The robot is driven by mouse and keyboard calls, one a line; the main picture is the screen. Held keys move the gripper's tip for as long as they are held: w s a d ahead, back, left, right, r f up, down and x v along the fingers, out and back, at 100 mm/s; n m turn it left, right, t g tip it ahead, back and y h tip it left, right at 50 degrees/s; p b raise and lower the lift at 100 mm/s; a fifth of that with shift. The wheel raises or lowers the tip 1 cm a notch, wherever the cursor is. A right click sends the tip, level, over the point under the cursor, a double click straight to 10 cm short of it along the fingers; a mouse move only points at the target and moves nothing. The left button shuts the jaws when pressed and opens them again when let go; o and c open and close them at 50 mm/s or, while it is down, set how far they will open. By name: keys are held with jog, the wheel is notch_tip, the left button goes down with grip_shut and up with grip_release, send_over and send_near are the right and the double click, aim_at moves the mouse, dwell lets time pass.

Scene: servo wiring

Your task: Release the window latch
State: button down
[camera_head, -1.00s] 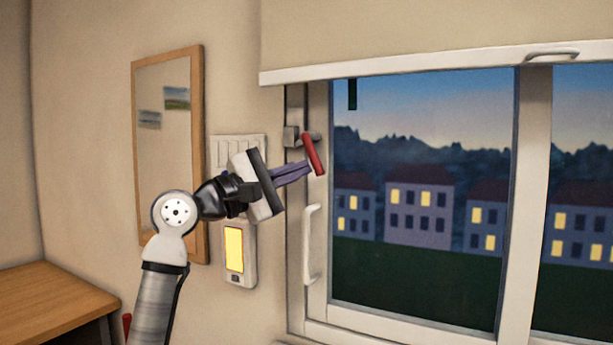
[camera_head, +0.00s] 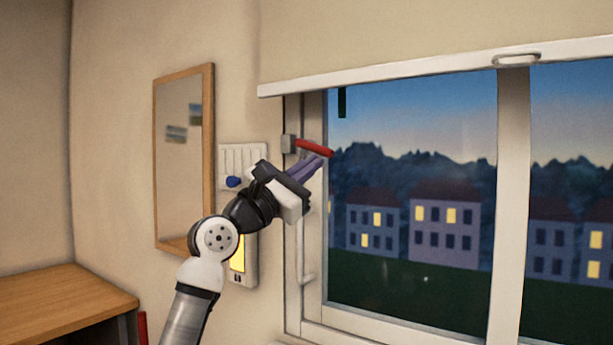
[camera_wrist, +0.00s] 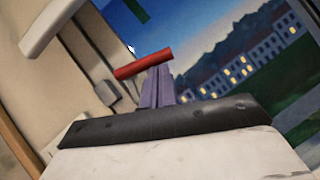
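The window latch has a red handle (camera_head: 315,148) on a grey mount (camera_head: 288,143) at the upper left of the window frame. The handle lies nearly level, its right end tilted slightly down. My gripper (camera_head: 322,158) has its purple fingers together just below the handle. In the wrist view, the red handle (camera_wrist: 143,63) crosses at the fingertips of my gripper (camera_wrist: 158,72), and the grey mount (camera_wrist: 106,92) is left of the fingers. The fingers look shut with nothing between them. They are at or against the handle's underside; exact contact is unclear.
A white window pull handle (camera_head: 304,250) is below the latch. A blind with a white bottom rail (camera_head: 400,77) hangs above. Left of the window are a switch panel (camera_head: 245,155), a blue knob (camera_head: 234,182), a lit panel (camera_head: 238,255) and a wood-framed mirror (camera_head: 208,150). A wooden desk (camera_head: 60,300) stands lower left.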

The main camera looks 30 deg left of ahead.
jog(key=shift+d+r, duration=0.55)
jog(key=shift+d, duration=0.05)
jog(key=shift+r, duration=0.15)
dwell(0.3)
jog(key=shift+d, duration=0.1)
